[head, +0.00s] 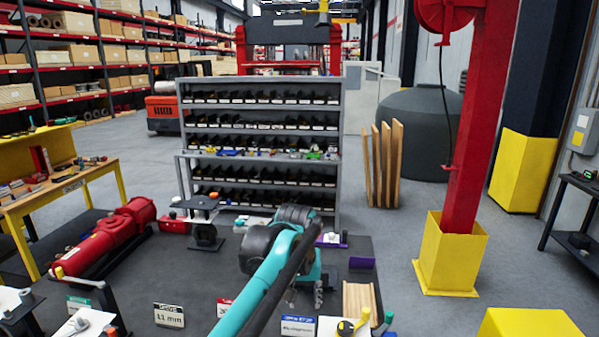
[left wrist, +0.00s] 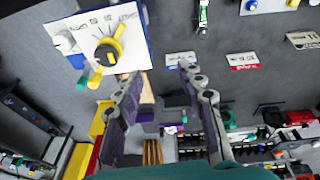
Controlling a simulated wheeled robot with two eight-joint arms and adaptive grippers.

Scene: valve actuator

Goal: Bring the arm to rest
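My left arm (head: 262,285), teal with dark joints, reaches forward over the dark mat in the middle of the head view. My left gripper (head: 318,290) is partly hidden behind the arm there. In the left wrist view its two fingers (left wrist: 166,85) with purple pads stand apart with nothing held between them. My right gripper is not seen in either view.
A red actuator (head: 105,240) lies at the left by a yellow workbench (head: 60,185). A grey shelf rack (head: 260,140) stands behind the arm. Wooden slats (head: 358,300) and small signs (head: 169,315) are near the front. A red post with a yellow base (head: 450,255) stands right.

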